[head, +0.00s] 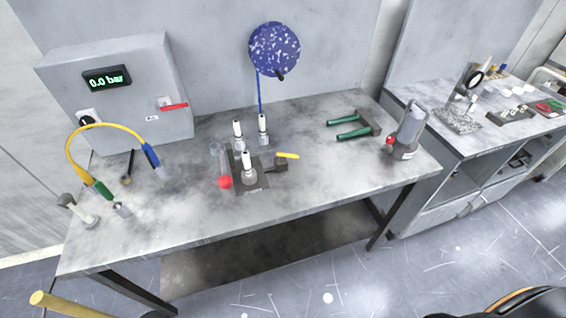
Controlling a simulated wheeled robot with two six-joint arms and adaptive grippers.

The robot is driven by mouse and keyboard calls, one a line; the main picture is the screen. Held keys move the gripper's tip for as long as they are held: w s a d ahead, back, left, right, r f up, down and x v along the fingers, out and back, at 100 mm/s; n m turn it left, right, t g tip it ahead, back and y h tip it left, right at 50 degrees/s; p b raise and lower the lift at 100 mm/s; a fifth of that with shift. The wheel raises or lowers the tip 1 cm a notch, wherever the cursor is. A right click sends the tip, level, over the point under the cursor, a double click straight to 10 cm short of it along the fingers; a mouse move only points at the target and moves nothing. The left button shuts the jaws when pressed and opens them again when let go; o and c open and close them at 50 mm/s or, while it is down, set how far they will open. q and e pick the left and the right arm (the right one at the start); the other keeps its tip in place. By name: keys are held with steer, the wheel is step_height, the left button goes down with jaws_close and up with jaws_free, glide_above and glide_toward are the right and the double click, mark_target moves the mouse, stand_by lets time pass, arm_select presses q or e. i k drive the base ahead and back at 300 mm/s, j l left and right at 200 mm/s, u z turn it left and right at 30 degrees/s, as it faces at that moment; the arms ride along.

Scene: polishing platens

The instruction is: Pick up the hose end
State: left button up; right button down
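A yellow hose (93,131) arches over the left end of the grey workbench (190,225). One hose end has a green sleeve (102,189) and points down towards a small metal fitting (121,208) near the bench's front left. The other hose end has a blue sleeve (151,154) and comes down near the grey box. I cannot tell whether either end is joined to a fitting. Neither of my grippers shows in the head view.
A grey box (130,65) reading 0.0 bar stands behind the hose. A pale fitting with a dark knob (77,209) is left of the green sleeve. Upright white-topped parts (247,165), a red ball (225,182) and green-handled pliers (353,133) lie farther right. The bench's front middle is clear.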

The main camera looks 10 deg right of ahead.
mark_target(245, 154)
steer(key=u, duration=1.8)
steer(key=k+l, duration=1)
steer(key=i+l+u, duration=0.05)
steer(key=l, duration=0.1)
